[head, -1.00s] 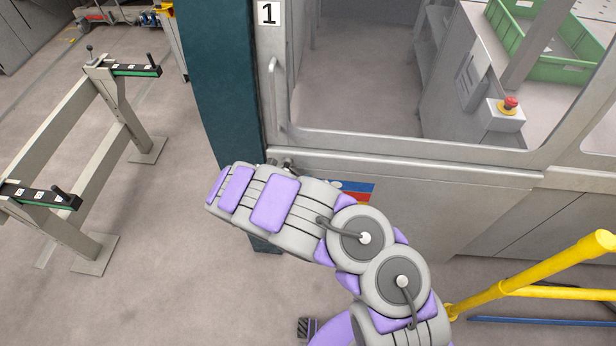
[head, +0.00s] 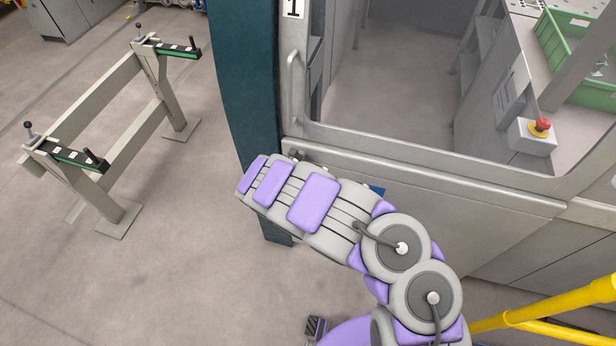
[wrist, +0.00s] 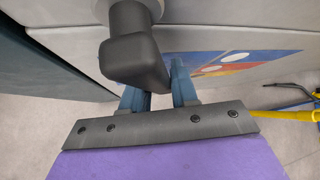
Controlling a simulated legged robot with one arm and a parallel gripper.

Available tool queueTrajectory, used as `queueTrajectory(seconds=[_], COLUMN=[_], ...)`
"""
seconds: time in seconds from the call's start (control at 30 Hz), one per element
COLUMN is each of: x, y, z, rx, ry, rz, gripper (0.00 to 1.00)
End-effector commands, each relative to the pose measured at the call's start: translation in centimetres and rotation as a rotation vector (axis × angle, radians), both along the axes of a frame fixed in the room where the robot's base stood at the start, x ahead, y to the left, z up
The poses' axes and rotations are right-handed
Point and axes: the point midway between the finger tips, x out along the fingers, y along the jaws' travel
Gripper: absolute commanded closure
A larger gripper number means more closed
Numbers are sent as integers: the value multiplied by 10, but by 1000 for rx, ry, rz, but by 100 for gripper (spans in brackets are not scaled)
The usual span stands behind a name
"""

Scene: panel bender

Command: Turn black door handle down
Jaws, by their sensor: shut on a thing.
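The black door handle (wrist: 133,58) fills the top centre of the wrist view, bent and hanging down from a round metal mount on the grey door (head: 430,205). My gripper (wrist: 156,82) has its two blue-grey fingers on either side of the handle's lower end and is shut on it. The handle's lower part points downward in the wrist view. In the head view my arm covers the gripper and most of the handle. Only a small dark bit near the handle's mount shows past the arm, by the door's left edge.
A dark teal post (head: 243,90) stands left of the door. A vertical grab bar (head: 292,85) is on the door frame. A red emergency button (head: 540,128) sits behind the window. A yellow rail (head: 560,312) is at lower right. A beige stand (head: 105,85) is left, with open floor around.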

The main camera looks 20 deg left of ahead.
Motion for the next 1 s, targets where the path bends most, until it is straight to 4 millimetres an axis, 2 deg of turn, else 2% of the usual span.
queueTrajectory(seconds=[0.2, 0.23, 0.43, 0.77, 1.0], x=[-2, -2, -2, -5, -31], y=[2, 2, 1, 0, 11], z=[-3, -3, -2, 5, 30], rx=[4, 4, 2, 5, -1], ry=[6, 6, 3, 1, -1], rz=[2, 2, 1, 2, 4], gripper=[100, 70, 51, 51, 51])
